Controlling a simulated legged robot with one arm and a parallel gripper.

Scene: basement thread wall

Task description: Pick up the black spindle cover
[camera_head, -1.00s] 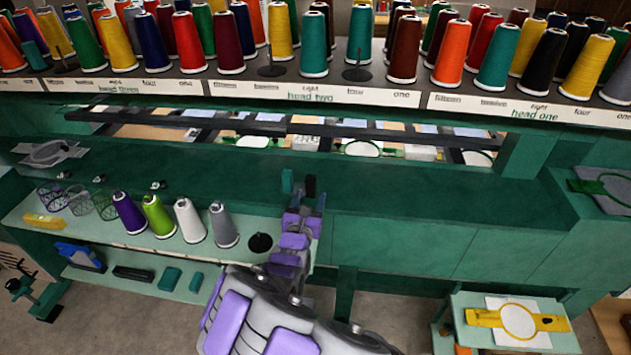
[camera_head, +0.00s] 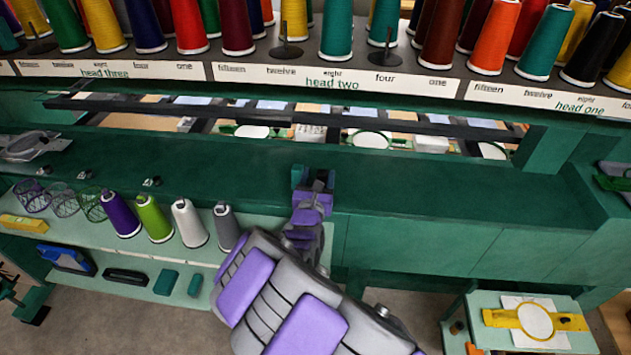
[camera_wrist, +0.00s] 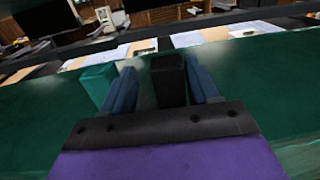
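An upright black block, which looks like the black spindle cover (camera_wrist: 169,82), stands between my two blue fingers in the wrist view. My gripper (camera_wrist: 160,70) is open around it. A gap shows on its left side; the right finger is close to it, and I cannot tell whether they touch. A teal block (camera_wrist: 98,82) stands just outside the left finger. In the head view my gripper (camera_head: 314,182) is over the green counter (camera_head: 430,185), with the teal block (camera_head: 298,176) at its left. The black block is hard to make out there.
Several cones, such as the white one (camera_head: 187,222), stand on a lower pale shelf at left. A small table (camera_head: 475,318) with a yellow hoop frame (camera_head: 535,320) is at lower right. The counter's right part is clear.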

